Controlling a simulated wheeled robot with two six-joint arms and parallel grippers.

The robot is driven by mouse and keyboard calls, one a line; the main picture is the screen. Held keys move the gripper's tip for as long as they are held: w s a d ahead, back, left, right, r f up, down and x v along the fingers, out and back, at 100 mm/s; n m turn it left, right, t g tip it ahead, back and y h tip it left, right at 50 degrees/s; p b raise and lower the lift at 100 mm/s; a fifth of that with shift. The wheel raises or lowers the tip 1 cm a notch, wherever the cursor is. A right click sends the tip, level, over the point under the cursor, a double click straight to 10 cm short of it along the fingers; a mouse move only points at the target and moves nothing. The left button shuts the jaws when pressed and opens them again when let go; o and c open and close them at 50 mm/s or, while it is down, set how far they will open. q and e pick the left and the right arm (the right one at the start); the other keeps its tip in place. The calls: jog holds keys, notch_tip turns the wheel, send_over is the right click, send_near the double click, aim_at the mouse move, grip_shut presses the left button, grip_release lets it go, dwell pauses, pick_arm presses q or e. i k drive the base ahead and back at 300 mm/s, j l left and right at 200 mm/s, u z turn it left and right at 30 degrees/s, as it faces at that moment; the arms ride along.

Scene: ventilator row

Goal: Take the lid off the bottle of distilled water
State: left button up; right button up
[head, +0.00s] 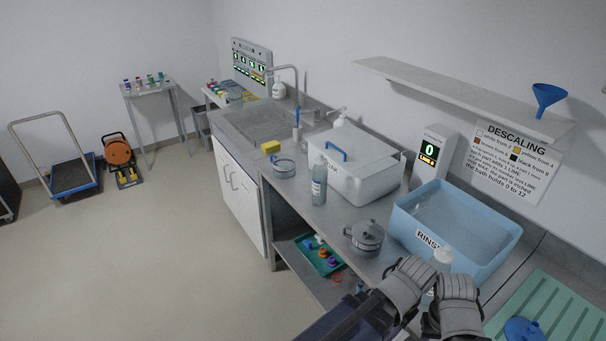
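A pale bottle with a white top (443,257) stands at the front of the rinse tub, partly hidden behind my grippers; its label is not readable. A grey-blue bottle (319,182) with a darker cap stands further back on the counter; I cannot tell which of the two holds distilled water. My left gripper (416,272) is just left of the pale bottle and my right gripper (457,287) is just in front of it. Their fingertips are bunched close to the bottle, and I cannot see whether they touch it or are open or shut.
The blue rinse tub (410,212) stands behind the grippers. A metal pot (365,238) is to their left, and a white lidded bath (380,181) is further back. A green ribbed mat (565,318) with a blue round item (523,329) lies at right. A shelf (450,90) overhangs the counter.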

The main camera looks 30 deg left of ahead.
aim_at(320, 161)
jog(key=u, duration=0.95)
jog(key=i+u, duration=0.2)
jog(key=i, duration=0.25)
jog(key=i+l+u, duration=0.15)
jog(key=i, duration=0.3)
jog(key=i+l+u, duration=0.2)
jog(key=i, duration=0.2)
